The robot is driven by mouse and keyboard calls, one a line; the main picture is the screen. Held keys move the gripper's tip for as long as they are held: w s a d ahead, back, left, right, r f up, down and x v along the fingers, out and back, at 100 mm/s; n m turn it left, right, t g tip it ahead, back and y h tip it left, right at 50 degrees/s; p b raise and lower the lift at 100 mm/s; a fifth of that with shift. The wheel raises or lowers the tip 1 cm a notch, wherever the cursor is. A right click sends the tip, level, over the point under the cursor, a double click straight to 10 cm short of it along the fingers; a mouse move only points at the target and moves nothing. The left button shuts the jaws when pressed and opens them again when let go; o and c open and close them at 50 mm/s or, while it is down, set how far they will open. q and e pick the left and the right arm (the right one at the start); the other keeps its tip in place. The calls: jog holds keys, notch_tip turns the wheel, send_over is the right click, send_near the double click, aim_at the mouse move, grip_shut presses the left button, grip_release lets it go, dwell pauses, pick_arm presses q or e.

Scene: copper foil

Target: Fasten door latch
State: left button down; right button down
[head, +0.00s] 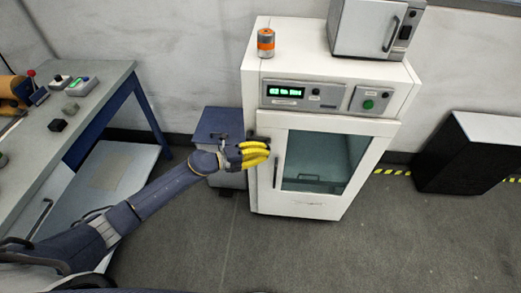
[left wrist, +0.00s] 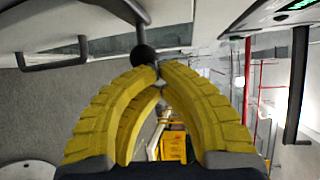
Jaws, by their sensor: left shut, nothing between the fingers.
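The white cabinet (head: 256,110) stands upright in the middle of the head view. Its glass-windowed door (head: 325,160) appears closed, with a vertical handle (head: 275,172) at its left side. My left gripper (head: 266,151) has yellow ribbed fingers and is in front of the door's left edge, above the handle. In the left wrist view the fingertips (left wrist: 160,68) meet with nothing between them. A grey rod with a black ball end (left wrist: 143,56) lies just beyond them, perhaps the latch lever; I cannot tell if they touch. The gripper hides this spot in the head view. My right gripper is not in view.
A small blue cabinet (head: 212,125) stands just left of the white one. A grey workbench (head: 50,150) is at left. A metal can (head: 265,43) and a small oven (head: 365,28) stand on top. A black box (head: 470,150) is at right. The floor in front is clear.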

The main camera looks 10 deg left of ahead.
pick_arm(q)
jog(key=s+a+r, duration=0.4)
jog(key=s+r, duration=0.2)
jog(key=r, duration=0.5)
jog(key=shift+s+r, duration=0.3)
